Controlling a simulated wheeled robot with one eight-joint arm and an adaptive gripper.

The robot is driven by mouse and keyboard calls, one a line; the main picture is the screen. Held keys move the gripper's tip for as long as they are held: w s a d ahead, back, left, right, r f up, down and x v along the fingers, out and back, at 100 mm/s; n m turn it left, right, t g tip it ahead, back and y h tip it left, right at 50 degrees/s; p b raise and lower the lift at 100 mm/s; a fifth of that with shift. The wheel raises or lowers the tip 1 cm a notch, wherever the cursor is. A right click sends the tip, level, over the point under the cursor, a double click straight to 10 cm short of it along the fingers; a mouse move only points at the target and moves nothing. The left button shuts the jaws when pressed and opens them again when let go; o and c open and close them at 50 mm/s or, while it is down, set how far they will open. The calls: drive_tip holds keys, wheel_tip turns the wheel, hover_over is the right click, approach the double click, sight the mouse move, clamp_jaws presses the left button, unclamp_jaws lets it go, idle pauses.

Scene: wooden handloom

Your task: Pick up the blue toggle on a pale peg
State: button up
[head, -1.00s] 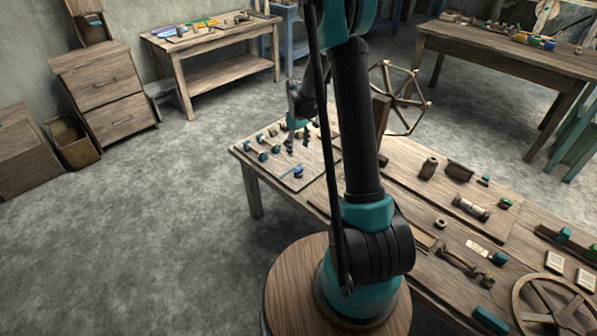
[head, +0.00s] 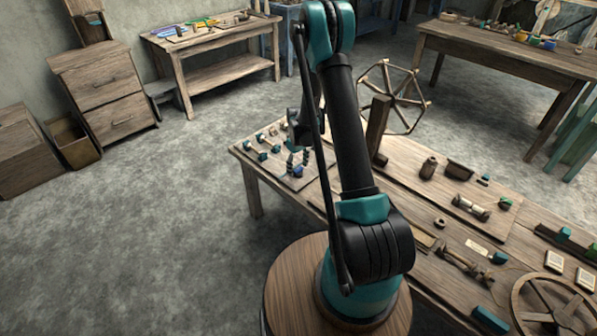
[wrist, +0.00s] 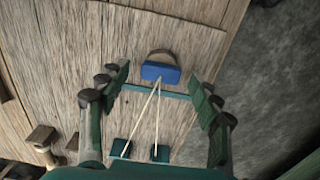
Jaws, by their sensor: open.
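The blue toggle (wrist: 161,72) lies on the wooden board in the wrist view, ahead of and between my fingertips. Two thin pale strips run from near it toward two dark teal blocks (wrist: 140,152); I cannot tell whether they belong to it. A pale peg is not clearly seen. My gripper (wrist: 160,92) is open, with a green-padded finger on each side and nothing held. In the head view the toggle shows as a small blue spot (head: 298,171), partly hidden by my gripper (head: 298,159) just above it.
Several small teal and dark pieces (head: 262,155) stand on the board left of my gripper. The bench (head: 405,185) holds more loom parts to the right, and a spoked wooden wheel (head: 393,97) stands behind. In the wrist view a small brown block (wrist: 41,136) sits at lower left.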

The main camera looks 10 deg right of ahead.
drive_tip(key=c, duration=0.9)
drive_tip(key=shift+o, duration=0.2)
drive_tip(key=shift+r, duration=0.1)
